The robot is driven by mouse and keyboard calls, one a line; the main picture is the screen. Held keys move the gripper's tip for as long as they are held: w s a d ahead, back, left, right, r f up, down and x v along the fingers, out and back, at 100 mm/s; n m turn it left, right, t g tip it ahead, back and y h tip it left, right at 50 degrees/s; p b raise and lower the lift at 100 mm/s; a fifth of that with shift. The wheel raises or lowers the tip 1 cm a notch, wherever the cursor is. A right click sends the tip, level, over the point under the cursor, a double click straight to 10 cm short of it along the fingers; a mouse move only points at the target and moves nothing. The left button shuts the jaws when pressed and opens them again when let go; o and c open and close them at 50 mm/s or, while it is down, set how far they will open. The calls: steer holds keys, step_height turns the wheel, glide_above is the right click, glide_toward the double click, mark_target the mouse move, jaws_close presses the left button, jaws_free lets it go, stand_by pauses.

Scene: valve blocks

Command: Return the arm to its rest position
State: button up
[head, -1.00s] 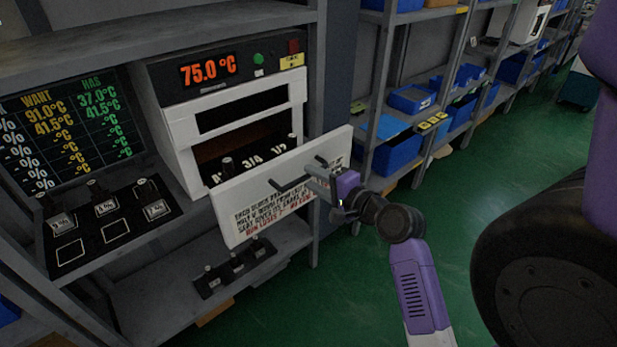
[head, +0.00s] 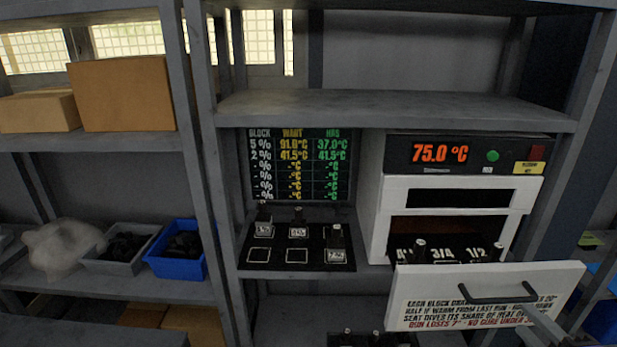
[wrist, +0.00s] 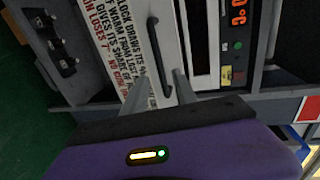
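My gripper (wrist: 160,76) shows in the wrist view with its two fingers apart and nothing clamped between them. The black bar handle (wrist: 154,48) of the white oven door lies between the fingers in that picture; I cannot tell whether they touch it. In the head view my gripper (head: 545,325) is partly cut off at the lower right, close to the handle (head: 497,292). The white door (head: 425,288) with printed text is swung down open, and the oven (head: 375,215) reads 75.0 °C.
Valve blocks stand at the oven opening, and others sit on the black slotted tray (head: 265,243) to its left. A board (head: 345,165) lists wanted and actual temperatures. Shelves at left hold cardboard boxes (head: 125,92) and a blue bin (head: 176,250). A grey shelf post (head: 203,180) divides the bays.

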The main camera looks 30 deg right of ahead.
steer(key=s+a+f+n+y, duration=0.1)
steer(key=s+a+n+y, duration=0.1)
steer(key=a+n, duration=0.6)
steer(key=s+a+f+n+t+y, duration=0.1)
steer(key=s+a+n+y, duration=0.2)
steer(key=a+n, duration=0.5)
steer(key=s+a+f+n+y, duration=0.2)
steer(key=a+n, duration=0.6)
steer(key=a, duration=1.1)
steer(key=shift+s+t+y, duration=0.3)
steer(key=shift+s+y, duration=0.3)
steer(key=shift+s, duration=0.35)
